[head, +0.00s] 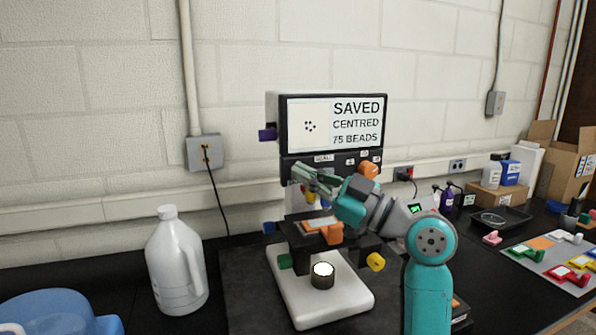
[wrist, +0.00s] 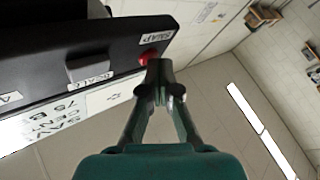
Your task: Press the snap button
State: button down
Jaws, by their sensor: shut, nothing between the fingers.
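The snap button is the red button (wrist: 150,56) next to the label reading SNAP (wrist: 157,38), on the dark panel below the screen. My gripper (wrist: 159,68) is shut and empty, with its fingertips right at the red button. They overlap its edge in the wrist view, and I cannot tell whether they touch it or press it. In the head view my gripper (head: 301,170) is at the lower left of the monitor (head: 282,140), and the button cannot be made out there. The screen (head: 335,124) reads SAVED, CENTRED, 75 BEADS, beside a picture of small dark dots.
A microscope with a white base (head: 345,302) stands below the monitor, close under my arm. A white jug (head: 177,265) and a blue tub (head: 45,312) are at the left. A black tray (head: 500,218), bottles and cardboard boxes (head: 565,170) are at the right.

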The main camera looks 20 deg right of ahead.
jog(key=shift+s, duration=0.85)
jog(key=shift+s, duration=2.5)
